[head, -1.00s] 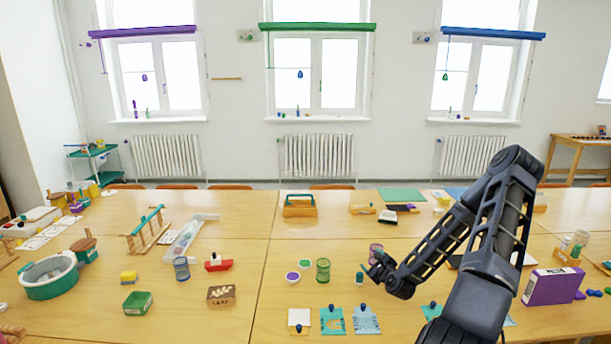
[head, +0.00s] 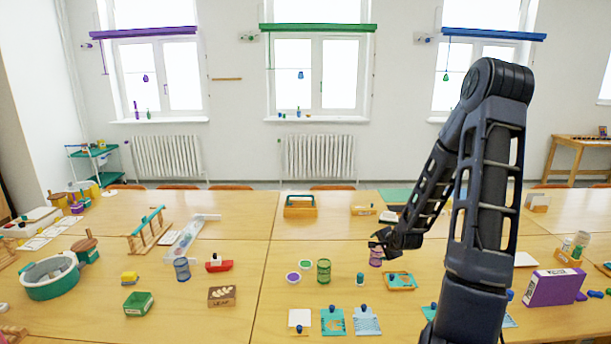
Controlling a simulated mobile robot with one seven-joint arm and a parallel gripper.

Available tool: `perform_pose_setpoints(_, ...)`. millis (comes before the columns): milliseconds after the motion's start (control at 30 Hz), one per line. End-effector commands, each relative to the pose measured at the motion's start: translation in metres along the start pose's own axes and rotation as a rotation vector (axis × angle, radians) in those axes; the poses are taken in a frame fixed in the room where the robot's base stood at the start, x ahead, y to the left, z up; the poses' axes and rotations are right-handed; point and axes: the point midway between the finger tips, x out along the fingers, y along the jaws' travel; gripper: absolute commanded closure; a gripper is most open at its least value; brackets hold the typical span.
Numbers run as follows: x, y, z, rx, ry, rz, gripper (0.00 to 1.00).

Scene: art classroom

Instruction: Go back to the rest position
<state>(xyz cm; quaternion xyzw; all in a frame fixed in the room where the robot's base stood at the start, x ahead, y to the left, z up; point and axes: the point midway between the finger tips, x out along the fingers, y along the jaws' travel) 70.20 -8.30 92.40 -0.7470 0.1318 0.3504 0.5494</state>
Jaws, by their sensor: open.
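My gripper (head: 378,242) is at the end of my raised, folded arm on the right of the head view. It is over the right part of the table (head: 230,318), close to a purple jar (head: 376,256) in the picture. Its small dark fingers are apart and I see nothing between them. I cannot tell whether it touches the jar. My arm hides part of the table behind it.
A green jar (head: 323,271), a small teal bottle (head: 360,279) and a teal tray (head: 400,282) stand near my gripper. A purple box (head: 553,287) is to the right of my arm.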

Motion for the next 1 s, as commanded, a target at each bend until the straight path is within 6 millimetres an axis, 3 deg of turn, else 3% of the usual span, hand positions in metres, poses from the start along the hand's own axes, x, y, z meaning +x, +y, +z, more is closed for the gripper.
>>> perform_pose_setpoints(500, -0.100, -0.039, -0.009, -0.428, 0.055, 0.222, 0.28)
perform_pose_setpoints(1000, -0.219, -0.063, 0.006, -0.728, 0.026, 0.382, 0.28)
